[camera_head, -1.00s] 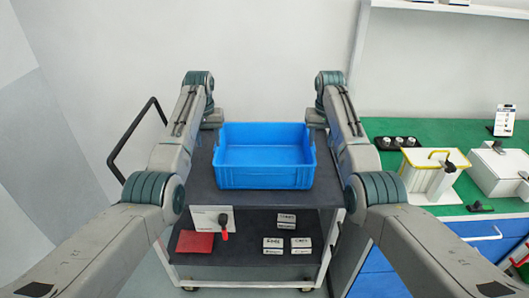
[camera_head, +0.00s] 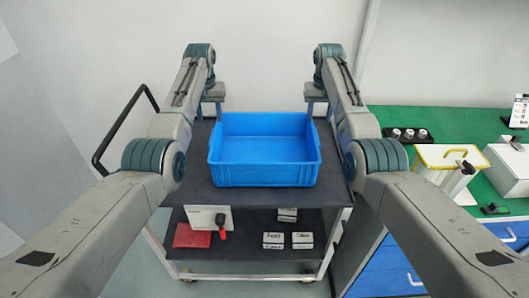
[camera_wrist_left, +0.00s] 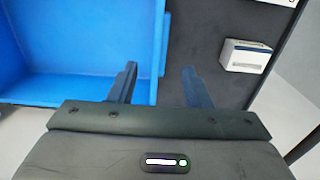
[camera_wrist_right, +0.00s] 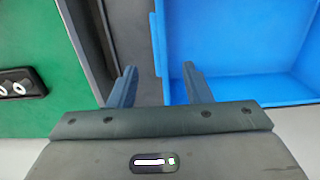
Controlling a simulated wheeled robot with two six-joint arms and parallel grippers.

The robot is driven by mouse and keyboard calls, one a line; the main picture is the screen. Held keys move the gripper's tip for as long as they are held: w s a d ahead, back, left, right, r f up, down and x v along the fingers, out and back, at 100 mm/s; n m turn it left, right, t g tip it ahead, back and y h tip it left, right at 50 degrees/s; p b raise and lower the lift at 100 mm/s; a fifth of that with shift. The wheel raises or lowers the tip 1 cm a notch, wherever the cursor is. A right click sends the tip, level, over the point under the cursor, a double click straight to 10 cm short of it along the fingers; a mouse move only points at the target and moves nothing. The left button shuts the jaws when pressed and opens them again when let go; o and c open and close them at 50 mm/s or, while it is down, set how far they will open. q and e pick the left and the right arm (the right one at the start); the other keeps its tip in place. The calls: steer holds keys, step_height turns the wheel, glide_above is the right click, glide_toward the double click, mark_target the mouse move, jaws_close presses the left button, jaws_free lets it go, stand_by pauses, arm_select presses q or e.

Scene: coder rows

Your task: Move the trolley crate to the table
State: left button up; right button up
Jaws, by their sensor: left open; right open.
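The blue crate (camera_head: 264,174) sits level on the top shelf of the trolley (camera_head: 335,185). It looks empty. My left gripper (camera_head: 213,96) is open at the crate's far left corner, and my right gripper (camera_head: 316,96) is open at its far right corner. In the left wrist view, the open fingers (camera_wrist_left: 160,86) lie to either side of the crate's side wall (camera_wrist_left: 160,40) as seen from above. In the right wrist view, the open fingers (camera_wrist_right: 158,87) likewise straddle the line of the crate wall (camera_wrist_right: 163,50). Neither grips it. The green-topped table (camera_head: 455,125) stands at the right.
The trolley's lower shelf holds a red item (camera_head: 192,236) and several small boxes (camera_head: 303,240). A black push handle (camera_head: 118,125) rises at the trolley's left.

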mark_target(213, 136)
arm_select(q)
step_height(213, 136, down, 9)
steer(key=shift+f, duration=0.15)
arm_select(e)
step_height(213, 136, down, 9)
steer(key=shift+f, duration=0.15)
arm_select(q)
steer(key=shift+c, duration=1.2)
arm_select(e)
steer(key=shift+c, duration=1.2)
arm_select(q)
jaws_close()
arm_select(e)
jaws_close()
